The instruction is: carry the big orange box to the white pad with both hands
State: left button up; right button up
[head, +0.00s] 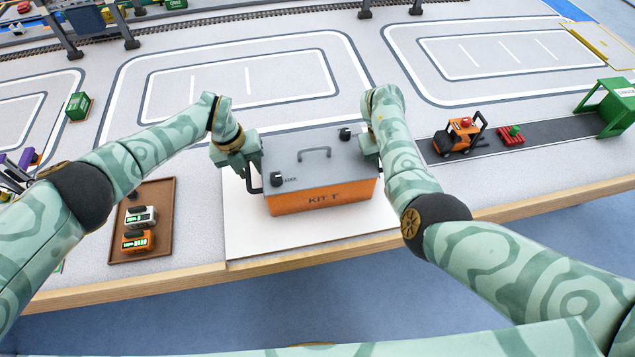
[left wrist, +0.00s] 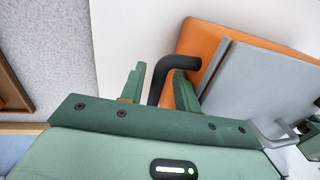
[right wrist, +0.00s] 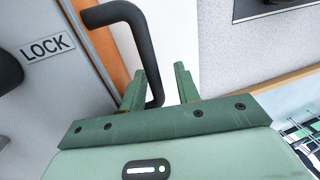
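The big orange box (head: 322,197) has a grey lid and appears to rest upright on the white pad (head: 300,230), which shows in front and to the left of it. My left gripper (head: 254,166) is at the box's left side; in the left wrist view its open fingers stand on either side of the black side handle (left wrist: 160,88). My right gripper (head: 371,146) is at the right side, partly hidden by my arm; in the right wrist view its open fingers straddle the other black handle (right wrist: 153,75). Gaps show beside both bars.
A brown tray (head: 167,200) with small devices lies left of the pad. The wooden table edge (head: 150,279) runs along the front.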

pick_arm(q)
jog(key=shift+d+r, duration=0.1)
jog(key=shift+r, duration=0.15)
pick_arm(e)
jog(key=shift+a+r, duration=0.1)
jog(key=shift+a, duration=0.05)
pick_arm(q)
notch_tip(320, 180, up, 7)
jog(key=a, duration=0.1)
jog(key=shift+s+a+r, duration=0.15)
jog(key=shift+a+r, duration=0.05)
jog(key=shift+a, duration=0.1)
pick_arm(e)
jog(key=v, duration=1.2)
